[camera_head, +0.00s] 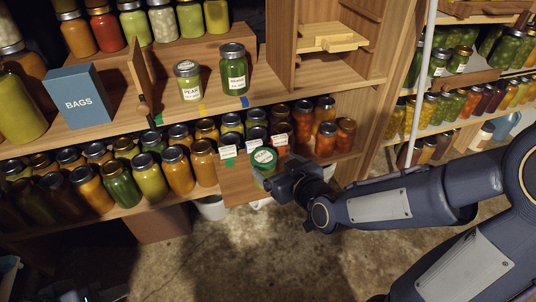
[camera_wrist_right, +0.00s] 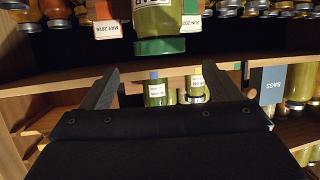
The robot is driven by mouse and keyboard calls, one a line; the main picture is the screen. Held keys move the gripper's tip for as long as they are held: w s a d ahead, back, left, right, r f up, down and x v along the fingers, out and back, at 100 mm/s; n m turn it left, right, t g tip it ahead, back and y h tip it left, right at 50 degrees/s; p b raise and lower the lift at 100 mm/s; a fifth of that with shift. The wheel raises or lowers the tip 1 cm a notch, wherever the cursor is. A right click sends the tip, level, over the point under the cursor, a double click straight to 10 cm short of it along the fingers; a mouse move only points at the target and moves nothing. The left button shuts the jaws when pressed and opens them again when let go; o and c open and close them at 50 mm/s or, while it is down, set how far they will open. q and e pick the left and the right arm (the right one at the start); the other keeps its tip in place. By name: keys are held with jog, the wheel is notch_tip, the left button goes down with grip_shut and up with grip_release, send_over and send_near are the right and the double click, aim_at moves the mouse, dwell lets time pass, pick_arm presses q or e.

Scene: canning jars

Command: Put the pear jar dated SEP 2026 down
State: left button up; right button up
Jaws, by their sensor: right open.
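A jar with a green lid (camera_head: 264,158) stands at the front of the lower shelf, between small white date tags. In the right wrist view, which looks upside down, this jar (camera_wrist_right: 158,20) holds yellow-green contents and sits beyond my fingertips; its date is not legible. My right gripper (camera_head: 284,180) is just right of the jar in the head view. Its two fingers, which show in the wrist view (camera_wrist_right: 157,82), are spread with nothing between them. A jar labelled PEAR (camera_head: 188,82) and a green jar (camera_head: 234,70) stand on the shelf above. My left gripper is not in view.
Date tags (camera_head: 228,152) stand beside the green-lidded jar; two in the wrist view read MAY 2026 and JUN 2026 (camera_wrist_right: 190,24). Rows of jars (camera_head: 150,175) crowd the lower shelf behind and left. A blue BAGS box (camera_head: 80,95) stands on the upper shelf. The floor in front is open.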

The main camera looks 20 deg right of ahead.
jog(key=s+d+r+m+g, duration=0.1)
jog(key=s+g, duration=0.3)
jog(key=s, duration=0.6)
jog(key=s+d+r+m+g, duration=0.1)
jog(key=s+d+m+g, duration=0.2)
jog(key=s, duration=0.8)
jog(key=shift+d+r+g+y+p, duration=0.15)
jog(key=shift+g+y+p, duration=0.15)
jog(key=shift+g+p, duration=0.2)
